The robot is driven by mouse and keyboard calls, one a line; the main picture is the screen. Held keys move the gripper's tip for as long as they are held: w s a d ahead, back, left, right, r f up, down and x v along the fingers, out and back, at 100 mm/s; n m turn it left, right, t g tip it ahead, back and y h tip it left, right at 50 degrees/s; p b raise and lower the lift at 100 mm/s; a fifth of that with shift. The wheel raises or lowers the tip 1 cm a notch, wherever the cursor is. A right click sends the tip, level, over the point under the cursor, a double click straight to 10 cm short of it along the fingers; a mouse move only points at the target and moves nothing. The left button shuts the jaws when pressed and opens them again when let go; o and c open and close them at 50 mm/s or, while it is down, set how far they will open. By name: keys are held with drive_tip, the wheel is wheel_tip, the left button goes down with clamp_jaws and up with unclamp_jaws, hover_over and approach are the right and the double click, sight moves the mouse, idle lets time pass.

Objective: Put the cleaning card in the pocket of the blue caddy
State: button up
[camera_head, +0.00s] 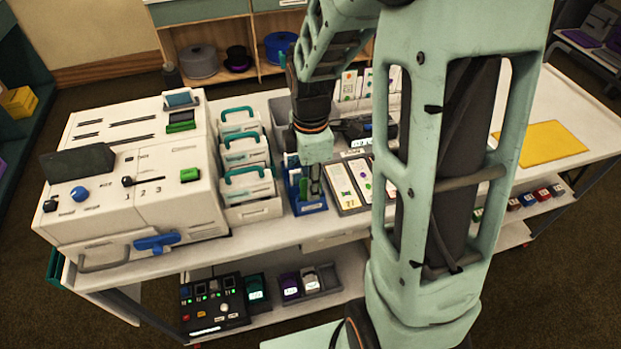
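The blue caddy (312,210) stands on the white table just right of a stack of white boxes with teal handles. My gripper (315,190) points down into or just over the caddy, close to its right side. The fingers are small and partly dark here, so I cannot tell whether they are open or shut, or whether they hold a card. A dark blue-green upright piece (291,162) shows at the caddy's back left; I cannot tell if it is part of the caddy. I cannot pick out the cleaning card for sure. My arm hides part of the table.
A tray of printed cards (345,201) lies right of the caddy. White handled boxes (249,187) and a large white machine (135,195) stand at left. A yellow mat (540,143) lies at right. A lower shelf holds a black button box (212,305).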

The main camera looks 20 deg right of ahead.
wheel_tip(320, 180, up, 12)
drive_tip(key=shift+r, duration=0.1)
idle(0.4)
idle(0.4)
